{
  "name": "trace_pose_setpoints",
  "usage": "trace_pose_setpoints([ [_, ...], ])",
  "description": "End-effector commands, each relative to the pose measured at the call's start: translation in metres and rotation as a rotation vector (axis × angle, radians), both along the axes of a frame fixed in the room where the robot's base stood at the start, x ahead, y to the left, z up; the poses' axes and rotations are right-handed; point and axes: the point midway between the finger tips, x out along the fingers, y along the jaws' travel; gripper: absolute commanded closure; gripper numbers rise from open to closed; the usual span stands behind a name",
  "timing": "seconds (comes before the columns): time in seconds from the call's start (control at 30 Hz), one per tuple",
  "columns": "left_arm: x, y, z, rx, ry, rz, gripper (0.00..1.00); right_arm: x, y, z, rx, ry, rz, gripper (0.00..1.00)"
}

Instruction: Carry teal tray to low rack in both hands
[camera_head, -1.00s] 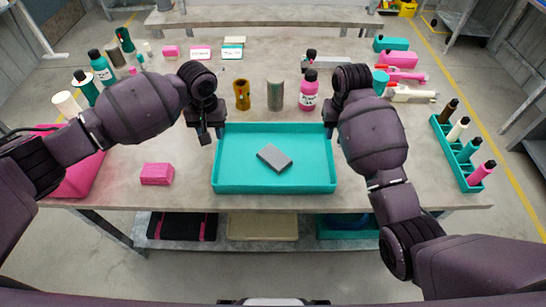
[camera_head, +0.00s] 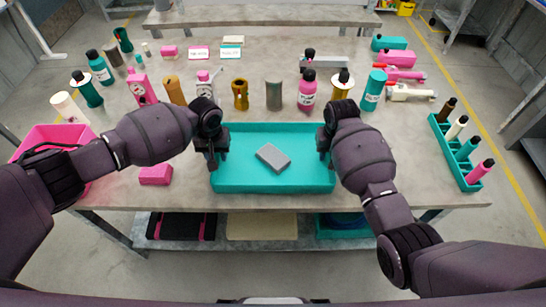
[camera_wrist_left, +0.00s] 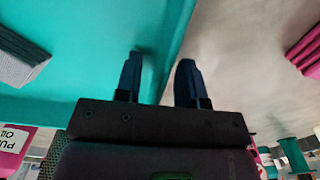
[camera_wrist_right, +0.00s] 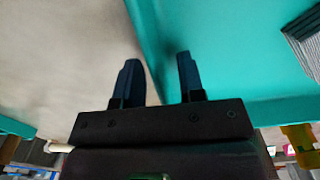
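The teal tray (camera_head: 230,185) lies flat on the table with a grey block (camera_head: 273,158) in it. My left gripper (camera_head: 213,163) is at the tray's left side wall. In the left wrist view its two fingers (camera_wrist_left: 160,82) stand apart, on either side of the teal wall. My right gripper (camera_head: 325,158) is at the right side wall. In the right wrist view its fingers (camera_wrist_right: 159,80) also stand apart astride the wall. A low shelf (camera_head: 225,245) shows under the table; I cannot tell whether it is the low rack.
A pink block (camera_head: 155,175) and a pink bin (camera_head: 45,138) are on the left of the table (camera_head: 400,180). Bottles and cylinders, including a pink bottle (camera_head: 307,92), stand behind the tray. A teal bottle holder (camera_head: 437,125) is at the right. The shelf below holds several items.

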Motion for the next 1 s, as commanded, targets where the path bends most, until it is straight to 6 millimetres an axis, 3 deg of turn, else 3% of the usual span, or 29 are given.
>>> trace_pose_setpoints([
  [0.4,0.0,-0.0002,-0.0052,-0.001,-0.001,0.0,0.64,-0.0003,0.0003,-0.0052,0.0,0.0,0.0,0.64],
  [0.63,0.0,-0.0002,-0.0051,0.0,-0.001,0.0,0.99,-0.0002,0.0002,-0.0051,0.0,0.0,0.0,0.99],
  [1.0,0.0002,0.0,-0.0049,0.0,-0.001,0.0,1.0,-0.0002,0.0001,-0.005,0.0,0.0,0.0,1.0],
])
